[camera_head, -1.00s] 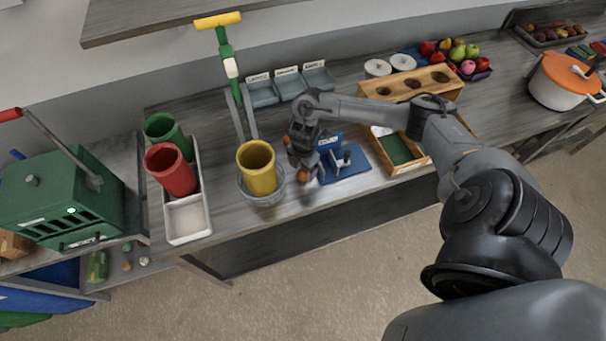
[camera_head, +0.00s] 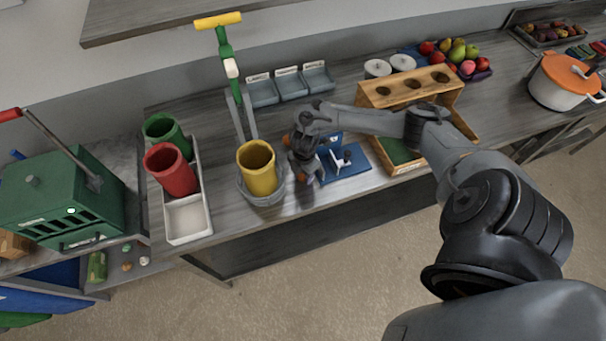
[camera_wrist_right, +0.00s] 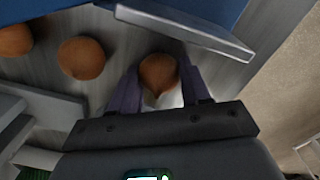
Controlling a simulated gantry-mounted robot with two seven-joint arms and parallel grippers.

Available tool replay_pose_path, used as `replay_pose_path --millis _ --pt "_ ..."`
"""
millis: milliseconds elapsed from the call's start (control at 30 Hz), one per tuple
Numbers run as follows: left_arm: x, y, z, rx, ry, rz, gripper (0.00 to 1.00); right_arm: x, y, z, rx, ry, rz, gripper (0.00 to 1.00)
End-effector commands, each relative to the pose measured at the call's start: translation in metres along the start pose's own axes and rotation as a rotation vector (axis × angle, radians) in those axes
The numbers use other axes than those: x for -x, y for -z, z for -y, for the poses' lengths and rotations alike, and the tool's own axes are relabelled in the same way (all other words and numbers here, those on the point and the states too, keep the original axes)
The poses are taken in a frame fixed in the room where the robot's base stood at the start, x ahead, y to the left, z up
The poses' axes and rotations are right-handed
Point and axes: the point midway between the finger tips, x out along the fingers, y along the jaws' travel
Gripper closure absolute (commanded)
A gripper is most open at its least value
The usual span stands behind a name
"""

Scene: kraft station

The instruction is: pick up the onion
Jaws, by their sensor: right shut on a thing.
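A round brown onion (camera_wrist_right: 158,72) sits between the two fingers of my right gripper (camera_wrist_right: 160,88) in the right wrist view. The fingers are shut on its sides, and its lower part is partly hidden by the gripper. Two more brown onions, one nearer (camera_wrist_right: 81,58) and one at the left edge (camera_wrist_right: 14,39), lie on the grey wood surface beside it. In the head view my right gripper (camera_head: 304,170) points down at the counter, between the yellow cup and the blue stand, and mostly hides the onions. My left gripper is not in view.
The yellow cup (camera_head: 258,168) stands close on the left. The blue stand (camera_head: 345,163) is close on the right, with a wooden rack (camera_head: 410,87) beyond. A white tray (camera_head: 188,220) with red and green cups is farther left. The counter's front edge is near.

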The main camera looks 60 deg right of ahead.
Motion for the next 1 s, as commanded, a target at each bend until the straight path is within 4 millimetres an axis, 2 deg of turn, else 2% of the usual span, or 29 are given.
replay_pose_path --millis 233,367,833,1000 --pt "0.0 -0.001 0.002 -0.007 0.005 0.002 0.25 0.001 0.0 0.0 0.0 -0.001 0.0 0.83" --pt "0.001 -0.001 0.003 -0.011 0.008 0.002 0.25 0.01 0.0 -0.001 0.001 -0.002 -0.001 0.83" --pt "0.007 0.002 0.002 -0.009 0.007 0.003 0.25 0.086 -0.001 -0.004 0.001 -0.004 0.001 0.83" --pt "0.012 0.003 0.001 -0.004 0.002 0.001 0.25 0.099 0.0 -0.004 0.001 -0.002 0.0 0.83"
